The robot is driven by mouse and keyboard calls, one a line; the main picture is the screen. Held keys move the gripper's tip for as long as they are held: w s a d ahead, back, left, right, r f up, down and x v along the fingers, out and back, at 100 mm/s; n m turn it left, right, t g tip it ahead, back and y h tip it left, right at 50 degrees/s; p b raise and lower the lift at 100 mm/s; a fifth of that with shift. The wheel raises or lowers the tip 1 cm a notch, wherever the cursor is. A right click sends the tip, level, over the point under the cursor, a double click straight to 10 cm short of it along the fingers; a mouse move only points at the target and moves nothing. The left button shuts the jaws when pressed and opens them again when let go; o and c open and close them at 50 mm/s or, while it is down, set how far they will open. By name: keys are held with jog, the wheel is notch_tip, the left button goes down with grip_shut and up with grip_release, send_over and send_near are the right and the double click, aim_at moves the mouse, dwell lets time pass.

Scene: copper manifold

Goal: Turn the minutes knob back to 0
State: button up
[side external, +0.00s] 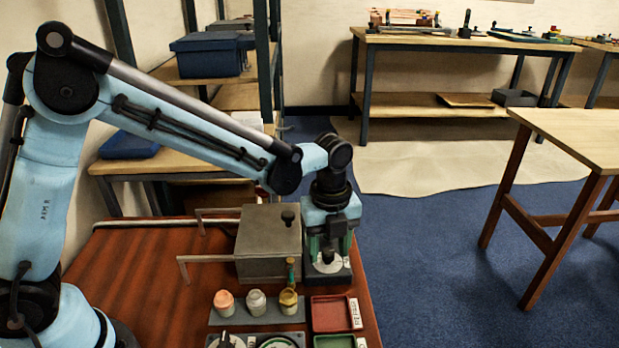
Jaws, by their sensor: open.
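My gripper (328,250) points straight down at the right end of the red-brown bench, beside the grey metal box. Its two greenish fingers are apart, one on each side of a small dark knob (327,256) on a pale round dial (328,267). The dial sits on a grey base (340,278). This looks like the minutes knob, but its markings are too small to read. I cannot tell whether the fingers touch it. Another dial with a dark pointer (226,342) is cut off at the bottom edge.
The grey box (268,240) with a black lid knob stands close left of my gripper. In front are several small jars (256,302) in a rack, a green-handled tool (291,272) and a red tray (331,314). Bent metal rods (205,258) stick out left of the box.

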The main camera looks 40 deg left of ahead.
grip_shut()
